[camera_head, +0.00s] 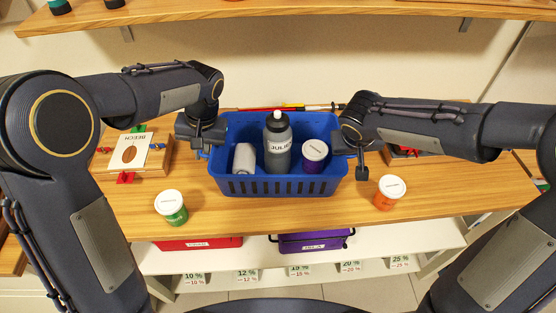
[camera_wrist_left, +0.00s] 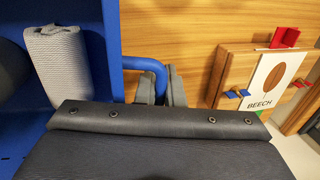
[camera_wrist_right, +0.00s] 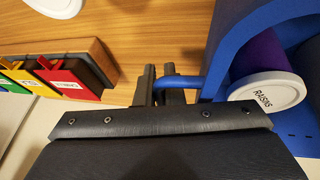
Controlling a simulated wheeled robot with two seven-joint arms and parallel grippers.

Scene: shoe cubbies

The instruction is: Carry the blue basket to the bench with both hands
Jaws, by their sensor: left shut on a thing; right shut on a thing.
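The blue basket (camera_head: 290,187) sits at the middle of the wooden bench top (camera_head: 270,217), or just over it; I cannot tell if it touches. It holds a grey bottle (camera_head: 278,150) with a black cap, a rolled grey cloth (camera_head: 244,158) and a purple jar (camera_head: 315,154) with a white lid. My left gripper (camera_head: 203,152) is shut on the basket's left handle, a blue loop (camera_wrist_left: 155,72) in the left wrist view. My right gripper (camera_head: 357,160) is shut on the right handle, which shows in the right wrist view (camera_wrist_right: 182,82). The basket looks level.
A green jar (camera_head: 171,207) stands front left of the basket and an orange jar (camera_head: 390,192) front right. A wooden rack with a "BEECH" card (camera_head: 132,152) is at the left. A rack with coloured tags (camera_wrist_right: 65,75) is at the right. A shelf (camera_head: 300,9) hangs above; a lower shelf holds bins.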

